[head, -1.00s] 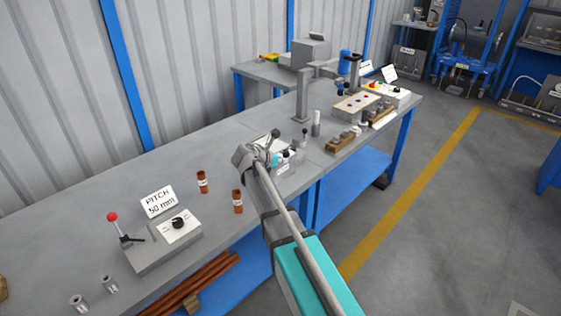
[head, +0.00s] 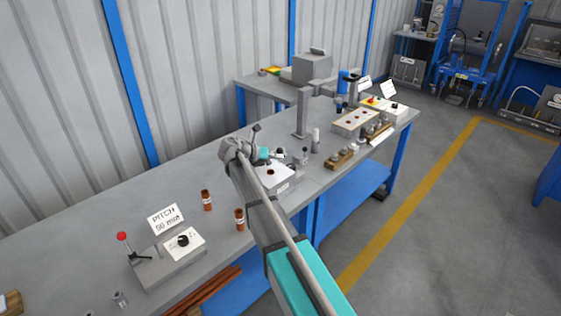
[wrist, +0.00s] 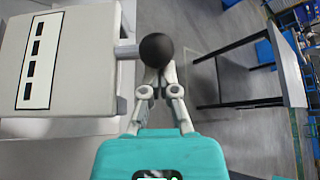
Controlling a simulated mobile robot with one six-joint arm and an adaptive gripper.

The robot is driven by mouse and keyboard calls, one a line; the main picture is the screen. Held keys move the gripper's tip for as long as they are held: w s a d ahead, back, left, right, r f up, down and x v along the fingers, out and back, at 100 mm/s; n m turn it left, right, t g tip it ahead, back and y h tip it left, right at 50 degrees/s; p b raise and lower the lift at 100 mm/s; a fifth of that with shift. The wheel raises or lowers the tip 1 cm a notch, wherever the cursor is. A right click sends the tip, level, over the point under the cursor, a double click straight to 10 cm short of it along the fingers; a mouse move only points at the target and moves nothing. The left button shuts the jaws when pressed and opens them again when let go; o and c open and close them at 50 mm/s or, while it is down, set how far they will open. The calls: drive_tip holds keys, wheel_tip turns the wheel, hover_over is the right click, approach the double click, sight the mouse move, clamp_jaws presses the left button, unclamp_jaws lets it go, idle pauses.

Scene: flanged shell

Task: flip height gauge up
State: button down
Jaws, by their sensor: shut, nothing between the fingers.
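My gripper (head: 280,153) is over the bench, just above and behind a small light box (head: 278,183) with a dark round spot on top. In the wrist view, the closed fingers (wrist: 157,70) meet just below a black ball knob (wrist: 157,49), with nothing between them. The knob sits on a short grey stem (wrist: 126,51) by a pale housing (wrist: 75,25) with a strip of dark slots. I cannot tell whether the fingertips touch the knob. A tall grey post (head: 302,113) stands beyond the gripper; I cannot tell for certain which part is the height gauge.
The grey bench (head: 130,215) holds two brown cylinders (head: 207,200), a PITCH 50 mm sign (head: 165,219) and a red-knobbed lever block (head: 165,262). Open floor (head: 440,230) lies right of the bench.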

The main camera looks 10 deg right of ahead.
drive_tip(key=w+a+r+p, duration=0.2)
drive_tip(key=w+r+p, duration=0.2)
drive_tip(key=r, duration=0.1)
drive_tip(key=shift+w+a, duration=0.4)
drive_tip(key=w+a+r+p, duration=0.1)
drive_tip(key=w+a+p, duration=0.1)
drive_tip(key=w+a, duration=0.2)
drive_tip(key=shift+w+a+r, duration=0.3)
drive_tip(key=shift+w+r, duration=0.05)
drive_tip(key=shift+w, duration=1.3)
drive_tip(key=shift+w+a+r, duration=0.1)
drive_tip(key=shift+w, duration=0.1)
drive_tip(key=shift+a, duration=0.1)
drive_tip(key=s+a+f, duration=0.1)
drive_tip(key=a, duration=0.8)
drive_tip(key=shift+a+b, duration=0.25)
drive_tip(key=shift+b, duration=0.05)
